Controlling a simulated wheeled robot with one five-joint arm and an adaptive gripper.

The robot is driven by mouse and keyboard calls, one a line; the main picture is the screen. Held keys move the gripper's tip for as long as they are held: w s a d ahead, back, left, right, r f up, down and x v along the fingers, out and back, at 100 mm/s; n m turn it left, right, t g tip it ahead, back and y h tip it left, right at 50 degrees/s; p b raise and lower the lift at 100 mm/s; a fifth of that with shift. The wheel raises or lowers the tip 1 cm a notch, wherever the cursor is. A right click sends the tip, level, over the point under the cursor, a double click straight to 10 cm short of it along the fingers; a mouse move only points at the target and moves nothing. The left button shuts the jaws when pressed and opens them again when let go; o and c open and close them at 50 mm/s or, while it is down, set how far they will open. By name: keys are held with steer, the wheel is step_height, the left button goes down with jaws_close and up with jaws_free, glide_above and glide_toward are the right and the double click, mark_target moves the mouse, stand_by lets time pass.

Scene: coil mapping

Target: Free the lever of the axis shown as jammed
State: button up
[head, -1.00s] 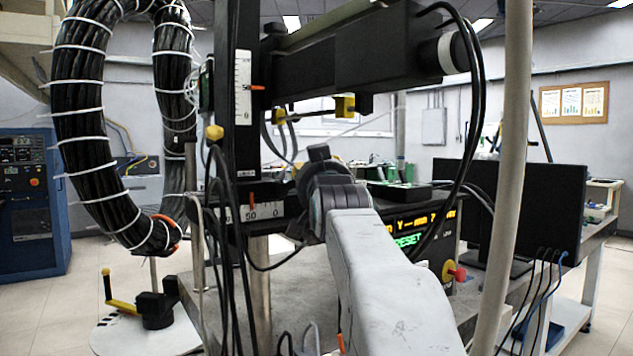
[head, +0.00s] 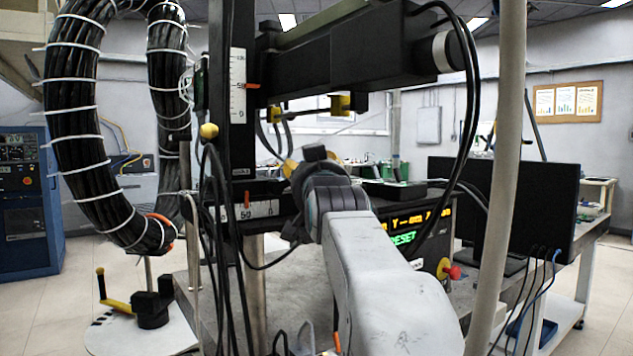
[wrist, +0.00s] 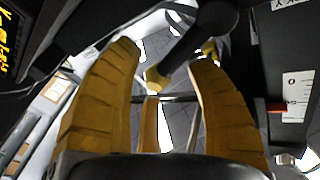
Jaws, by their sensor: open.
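My gripper (wrist: 164,58) is open, its yellow padded fingers spread apart in the wrist view. A dark rounded lever-like bar (wrist: 205,28) reaches down from the top between and beyond the fingertips; I cannot tell whether they touch it. In the head view my arm hides most of my gripper (head: 305,162); only yellow finger parts show. The display (head: 408,228) is partly covered by my arm. It shows a yellow line with "Y" and dashes, and green "RESET" below. A yellow knob (head: 208,131) sits on the black upright, left of my gripper.
The black horizontal beam (head: 365,50) runs above my gripper. Black cables (head: 470,110) hang at right, beside a pale post (head: 505,150). A thick cable loop (head: 75,120) hangs at left. A monitor (head: 545,205) stands on the bench. A red-yellow button (head: 449,270) is beside the display.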

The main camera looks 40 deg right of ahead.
steer(key=v, duration=1)
steer(key=shift+s+a, duration=0.2)
steer(key=shift+s, duration=0.05)
steer(key=shift+c, duration=0.3)
